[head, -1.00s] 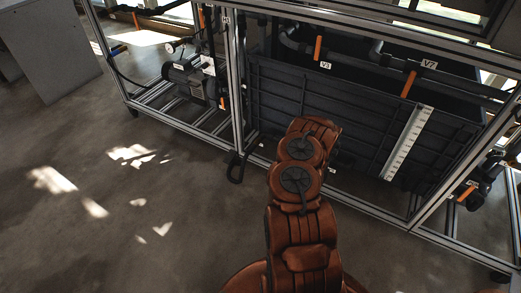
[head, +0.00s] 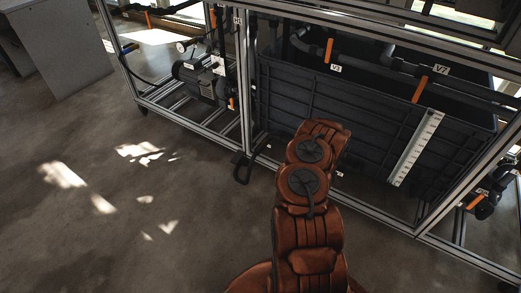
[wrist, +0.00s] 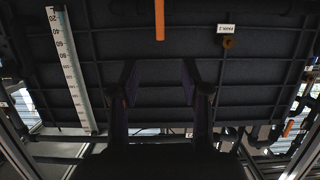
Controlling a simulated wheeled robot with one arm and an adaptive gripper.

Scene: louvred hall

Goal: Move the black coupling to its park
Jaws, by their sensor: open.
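I cannot pick out the black coupling for certain in either view. In the wrist view, a white tag (wrist: 226,28) that seems to read PARK 2 is on the dark tank wall. A small brown round fitting (wrist: 228,43) sits just by it. My gripper (wrist: 160,88) is open and empty in the wrist view, its two dark fingers apart in front of the tank wall, left of and below the tag. In the head view my gripper is hidden behind my own brown arm.
The dark ribbed tank (head: 330,125) stands inside a metal frame (head: 246,95), with a white scale (head: 415,148) on its wall. Orange-handled valves (head: 420,88) tagged V3 and V7 sit above. A pump (head: 200,80) is at left. The floor (head: 100,230) at left is clear.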

